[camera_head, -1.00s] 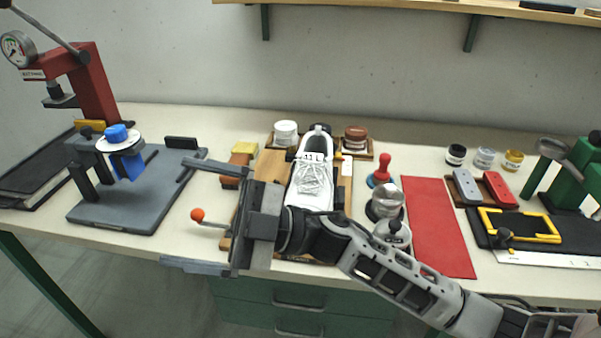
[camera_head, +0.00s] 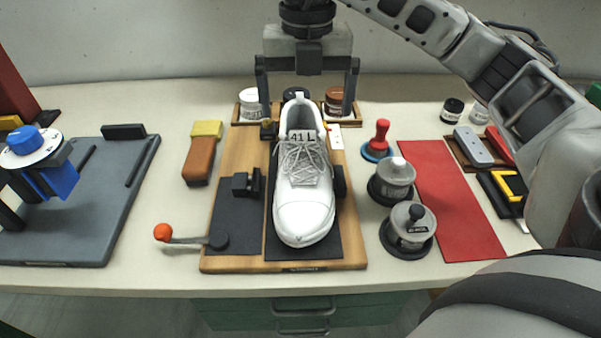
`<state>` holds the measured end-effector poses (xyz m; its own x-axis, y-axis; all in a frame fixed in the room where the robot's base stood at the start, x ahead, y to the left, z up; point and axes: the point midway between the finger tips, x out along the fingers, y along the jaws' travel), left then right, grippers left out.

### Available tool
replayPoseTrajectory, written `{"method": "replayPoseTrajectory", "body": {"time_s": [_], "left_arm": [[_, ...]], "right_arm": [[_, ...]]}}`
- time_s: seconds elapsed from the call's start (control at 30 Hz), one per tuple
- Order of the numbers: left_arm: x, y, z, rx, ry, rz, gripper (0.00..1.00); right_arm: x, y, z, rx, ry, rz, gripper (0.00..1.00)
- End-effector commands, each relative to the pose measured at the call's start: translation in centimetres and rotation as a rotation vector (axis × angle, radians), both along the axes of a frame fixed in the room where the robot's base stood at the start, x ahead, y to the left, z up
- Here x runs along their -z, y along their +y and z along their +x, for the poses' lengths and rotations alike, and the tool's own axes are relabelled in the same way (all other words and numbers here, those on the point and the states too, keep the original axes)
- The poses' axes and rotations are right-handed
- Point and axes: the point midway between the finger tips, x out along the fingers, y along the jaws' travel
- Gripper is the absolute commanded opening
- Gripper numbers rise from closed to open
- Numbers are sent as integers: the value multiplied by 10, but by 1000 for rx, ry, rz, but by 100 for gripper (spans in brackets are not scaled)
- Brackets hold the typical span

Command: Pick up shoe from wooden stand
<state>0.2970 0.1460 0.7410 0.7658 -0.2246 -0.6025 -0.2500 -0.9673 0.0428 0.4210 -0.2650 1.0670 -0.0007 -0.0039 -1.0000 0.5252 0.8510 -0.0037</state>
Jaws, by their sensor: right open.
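A white lace-up shoe (camera_head: 306,208) labelled "41 L" sits upright on a wooden stand (camera_head: 232,154), its toe toward me and its heel at the back. Black pads lie on the stand under and beside it. My right gripper (camera_head: 307,112) comes in from the top right. Its two fingers point down, spread wide to the left and right of the shoe's heel end, and nothing is seen between them in its grasp. I cannot tell the height of the fingertips over the heel. My left gripper is not in view.
A crank with an orange knob (camera_head: 163,232) sticks out at the stand's left. A brush (camera_head: 200,160) lies left of the stand. Metal-topped jars (camera_head: 395,178), a red stamp (camera_head: 379,139) and a red mat (camera_head: 440,200) stand to the right. A grey press base (camera_head: 95,205) is at the left.

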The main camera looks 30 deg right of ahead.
Motion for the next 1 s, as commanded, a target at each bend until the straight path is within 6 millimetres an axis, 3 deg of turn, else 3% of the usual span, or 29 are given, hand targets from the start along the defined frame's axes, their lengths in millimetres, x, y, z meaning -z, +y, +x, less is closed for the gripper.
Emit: {"method": "replayPoseTrajectory", "body": {"time_s": [0.03,0.17,0.47,0.8,1.0], "left_arm": [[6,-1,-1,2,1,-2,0],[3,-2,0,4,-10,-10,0],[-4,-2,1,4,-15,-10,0],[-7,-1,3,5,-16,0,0],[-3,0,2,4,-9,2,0]], "right_arm": [[17,1,-1,-2,6,2,100],[41,1,-1,-3,4,3,100],[64,1,0,-4,2,2,100],[109,5,1,-4,2,3,100],[113,5,2,-4,-1,4,100]]}}
